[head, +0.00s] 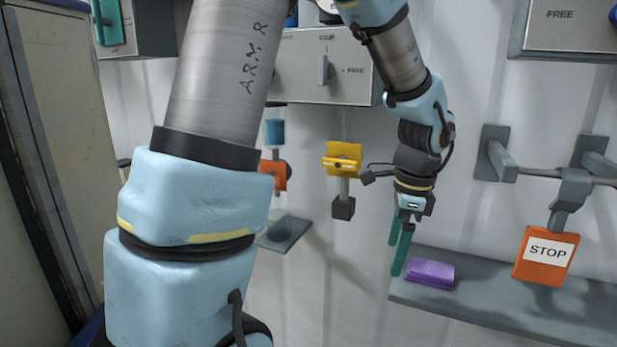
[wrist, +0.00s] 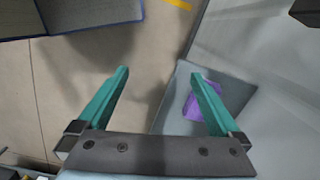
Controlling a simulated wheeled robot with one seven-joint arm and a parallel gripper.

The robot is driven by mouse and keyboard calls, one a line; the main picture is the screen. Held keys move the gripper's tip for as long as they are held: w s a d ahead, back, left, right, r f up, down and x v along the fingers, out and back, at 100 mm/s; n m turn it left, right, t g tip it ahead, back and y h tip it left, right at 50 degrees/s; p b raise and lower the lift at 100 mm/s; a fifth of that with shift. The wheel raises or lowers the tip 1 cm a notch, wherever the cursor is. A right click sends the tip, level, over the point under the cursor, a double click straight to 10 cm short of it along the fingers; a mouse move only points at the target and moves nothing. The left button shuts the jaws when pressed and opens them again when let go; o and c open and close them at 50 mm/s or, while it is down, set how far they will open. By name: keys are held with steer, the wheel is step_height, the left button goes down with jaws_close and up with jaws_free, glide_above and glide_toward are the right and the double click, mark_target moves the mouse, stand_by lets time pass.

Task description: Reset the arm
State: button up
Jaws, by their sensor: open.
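My gripper (head: 401,246) has two green fingers and hangs pointing down at the left end of a grey shelf. In the wrist view my gripper (wrist: 164,85) is open, with nothing between its fingers. A purple block (head: 430,273) lies on the shelf just right of the fingers. In the wrist view the purple block (wrist: 201,98) shows beneath the right finger, which hides part of it. My arm comes down from the top of the head view and covers part of the wall.
The grey shelf (head: 480,308) runs along the wall at lower right. An orange STOP sign (head: 546,256) hangs from a rail above it. A yellow hanging piece (head: 343,160) and a grey panel with a lever (head: 323,70) are left of my wrist. Floor (wrist: 90,90) is open below.

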steer(key=a+f+n+t+h, duration=0.1)
steer(key=a+f+n, duration=0.1)
steer(key=a+n, duration=1.7)
steer(key=a, duration=0.4)
steer(key=shift+w, duration=0.25)
